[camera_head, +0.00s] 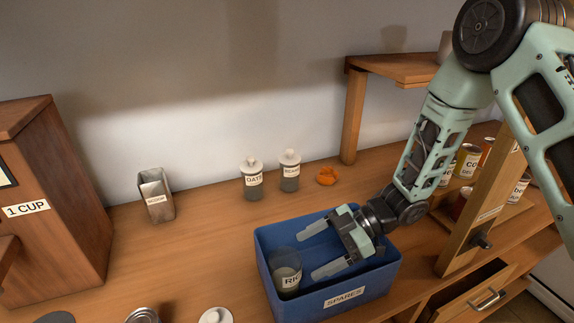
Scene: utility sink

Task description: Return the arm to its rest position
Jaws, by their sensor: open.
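My arm reaches in from the upper right, and my gripper (318,250) is over the blue bin (336,299) labelled SPARES. The two grey fingers point left and are spread apart with nothing between them. A jar (287,270) with a label that begins RIC stands in the bin at its left side, just below and left of the fingers. Whether a finger touches the jar or the bin wall, I cannot tell. Part of the bin's inside is hidden behind my gripper.
Two lidded jars, OATS (253,180) and another (289,172), stand behind the bin beside an orange object (327,176). A metal scoop holder (156,196) and a wooden 1 CUP cabinet (52,200) are left. A wooden shelf (400,68) and post (485,200) flank my arm.

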